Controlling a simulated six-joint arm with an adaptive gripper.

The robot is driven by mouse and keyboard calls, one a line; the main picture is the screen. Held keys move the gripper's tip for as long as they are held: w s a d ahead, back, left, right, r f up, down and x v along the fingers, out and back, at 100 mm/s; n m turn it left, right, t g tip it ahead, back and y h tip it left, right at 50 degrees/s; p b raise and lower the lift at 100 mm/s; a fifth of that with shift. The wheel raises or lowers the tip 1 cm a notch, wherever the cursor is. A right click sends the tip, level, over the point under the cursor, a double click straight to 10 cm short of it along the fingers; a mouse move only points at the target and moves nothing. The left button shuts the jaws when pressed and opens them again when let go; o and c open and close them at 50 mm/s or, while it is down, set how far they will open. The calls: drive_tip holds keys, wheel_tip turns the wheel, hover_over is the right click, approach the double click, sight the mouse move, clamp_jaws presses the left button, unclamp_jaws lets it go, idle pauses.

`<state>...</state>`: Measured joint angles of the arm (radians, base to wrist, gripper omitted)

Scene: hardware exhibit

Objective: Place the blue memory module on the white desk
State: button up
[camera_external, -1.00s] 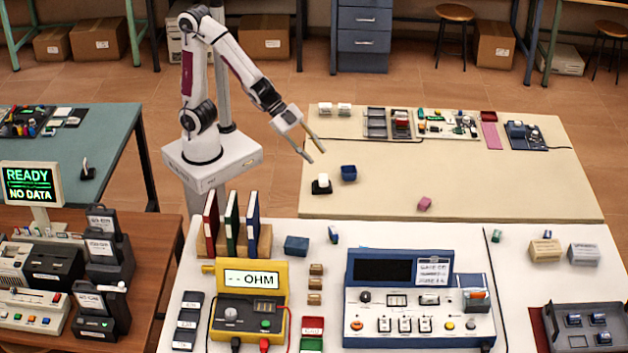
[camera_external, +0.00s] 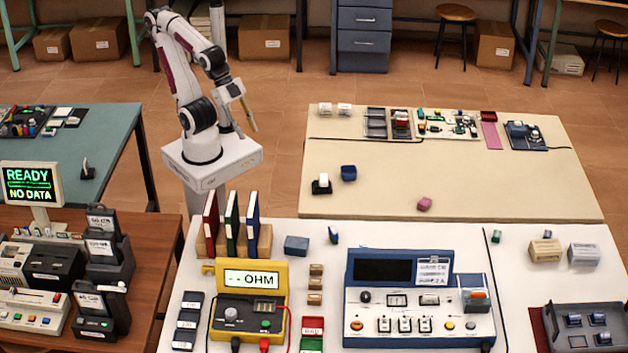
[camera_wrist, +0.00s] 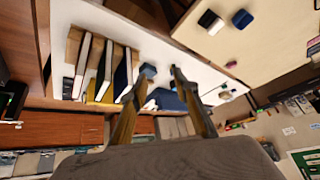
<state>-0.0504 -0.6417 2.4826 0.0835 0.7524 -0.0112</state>
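Several dark-blue pieces are in view, and I cannot tell for certain which is the memory module. One blue block (camera_external: 348,172) is on the cream table (camera_external: 450,185), beside a black-and-white piece; it also shows in the wrist view (camera_wrist: 242,19). Another blue block (camera_external: 297,245) is on the white desk (camera_external: 530,285), right of the upright books, and a small blue piece (camera_external: 334,235) stands farther right. My gripper (camera_external: 247,124) is raised near my base, away from both tables. In the wrist view its fingers (camera_wrist: 157,76) are apart with nothing held.
The upright books (camera_external: 231,224), yellow ohm meter (camera_external: 250,300) and blue-and-white instrument (camera_external: 415,305) crowd the white desk. The cream table's middle is clear.

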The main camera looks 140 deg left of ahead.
drive_tip(key=shift+g+h, duration=0.4)
drive_tip(key=shift+h, duration=0.1)
drive_tip(key=s+d, duration=0.2)
drive_tip(key=s, duration=0.1)
drive_tip(key=s+d, duration=0.1)
drive_tip(key=shift+s+f, duration=0.1)
drive_tip(key=shift+s, duration=0.1)
